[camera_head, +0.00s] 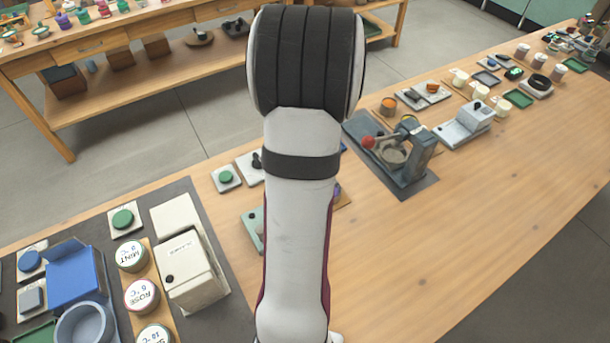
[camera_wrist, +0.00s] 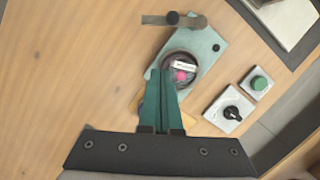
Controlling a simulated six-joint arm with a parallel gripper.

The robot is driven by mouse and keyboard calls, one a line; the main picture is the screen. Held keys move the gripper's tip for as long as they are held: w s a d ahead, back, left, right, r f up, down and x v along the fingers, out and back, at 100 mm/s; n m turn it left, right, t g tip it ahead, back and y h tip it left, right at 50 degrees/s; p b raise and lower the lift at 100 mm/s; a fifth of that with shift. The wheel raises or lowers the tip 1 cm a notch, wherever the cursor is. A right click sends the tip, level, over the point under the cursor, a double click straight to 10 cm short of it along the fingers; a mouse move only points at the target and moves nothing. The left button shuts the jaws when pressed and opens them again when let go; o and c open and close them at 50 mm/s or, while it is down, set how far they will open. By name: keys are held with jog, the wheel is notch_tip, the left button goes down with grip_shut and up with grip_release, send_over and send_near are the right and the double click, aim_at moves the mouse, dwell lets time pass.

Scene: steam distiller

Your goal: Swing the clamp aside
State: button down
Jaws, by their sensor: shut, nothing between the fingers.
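A grey-brown bar (camera_wrist: 190,21) with a black knob (camera_wrist: 172,18), which looks like the clamp, lies across the far end of a teal base plate (camera_wrist: 206,50) in the wrist view.
Right of the plate in the wrist view are a black rotary knob (camera_wrist: 231,112) and a green button (camera_wrist: 258,83) on pale bases. A grey press with a red ball (camera_head: 367,142) stands farther along the table. Bare wood lies left of the plate.

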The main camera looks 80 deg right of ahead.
jog(key=v, duration=0.2)
jog(key=shift+r, duration=0.35)
